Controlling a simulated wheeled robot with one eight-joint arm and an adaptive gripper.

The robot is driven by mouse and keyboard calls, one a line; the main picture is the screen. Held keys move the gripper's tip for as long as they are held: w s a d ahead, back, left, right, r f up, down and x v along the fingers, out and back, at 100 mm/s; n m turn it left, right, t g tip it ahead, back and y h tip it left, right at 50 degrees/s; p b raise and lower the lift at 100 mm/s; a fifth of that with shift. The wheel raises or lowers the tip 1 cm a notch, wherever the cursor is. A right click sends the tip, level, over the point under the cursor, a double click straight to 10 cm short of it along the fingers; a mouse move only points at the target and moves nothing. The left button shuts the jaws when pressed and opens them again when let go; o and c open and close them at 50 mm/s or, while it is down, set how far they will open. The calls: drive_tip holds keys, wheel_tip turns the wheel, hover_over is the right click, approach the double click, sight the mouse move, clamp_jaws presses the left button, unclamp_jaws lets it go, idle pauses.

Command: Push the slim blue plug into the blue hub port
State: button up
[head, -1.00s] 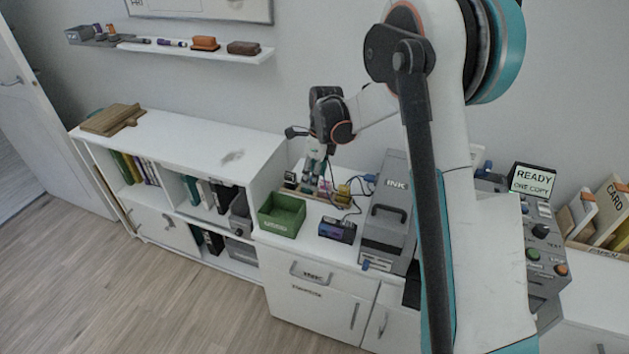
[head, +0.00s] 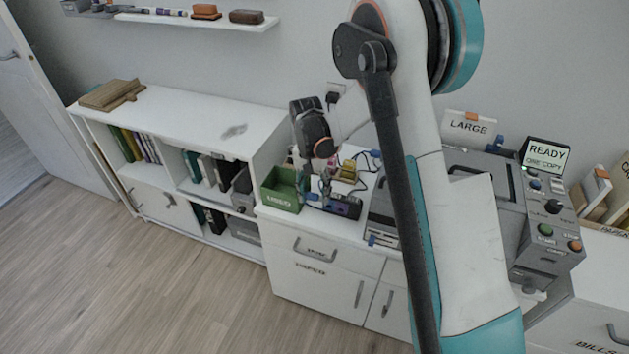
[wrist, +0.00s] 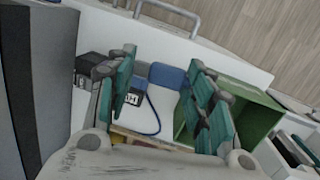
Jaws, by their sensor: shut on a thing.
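The hub (head: 346,207), a small dark box with a blue-violet face, stands on the white desk top near its front edge. In the wrist view a dark box (wrist: 88,65) beside the left finger looks like the hub. My gripper (head: 325,188) points down just left of the hub. In the wrist view my gripper (wrist: 163,66) is shut on the slim blue plug (wrist: 167,76), which shows blue between the fingers. A thin blue cable (wrist: 152,118) loops below it. I cannot see the blue port itself, or whether the plug touches the hub.
A green bin (head: 283,190) stands close on the left of my gripper. A yellow block (head: 348,170) and cables lie behind the hub. A grey machine (head: 383,215) stands to the right, partly hidden by my arm. The low shelf top (head: 190,130) is mostly clear.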

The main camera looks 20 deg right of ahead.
sight(329, 208)
drive_tip(key=s+f+n+t+b, duration=0.1)
drive_tip(key=s+f+n, duration=0.1)
drive_tip(key=n, duration=0.3)
drive_tip(key=s+a+f+n+t+h+b, duration=0.1)
drive_tip(key=s+f+n, duration=0.1)
drive_tip(key=n, duration=0.4)
drive_tip(key=s+f+n+t+h+b, duration=0.1)
drive_tip(key=s+f+n, duration=0.2)
drive_tip(key=n, duration=0.3)
drive_tip(key=shift+s+a+f+b, duration=0.1)
drive_tip(key=shift+s+a+b, duration=0.15)
drive_tip(key=shift+b, duration=0.1)
drive_tip(key=shift+w, duration=0.1)
drive_tip(key=shift+w+d, duration=0.85)
drive_tip(key=shift+w, duration=0.3)
drive_tip(key=shift+w+d, duration=0.85)
drive_tip(key=shift+w, duration=0.25)
drive_tip(key=shift+w+d, duration=0.5)
drive_tip(key=shift+w, duration=0.2)
drive_tip(key=shift+w+d, duration=0.5)
drive_tip(key=shift+w, duration=0.15)
drive_tip(key=shift+w+d, duration=0.25)
drive_tip(key=shift+w, duration=0.1)
drive_tip(key=shift+m, duration=0.3)
drive_tip(key=m, duration=0.1)
drive_tip(key=m+g, duration=0.1)
drive_tip(key=m, duration=0.1)
drive_tip(key=shift+w+a+m, duration=0.15)
drive_tip(key=shift+m, duration=0.15)
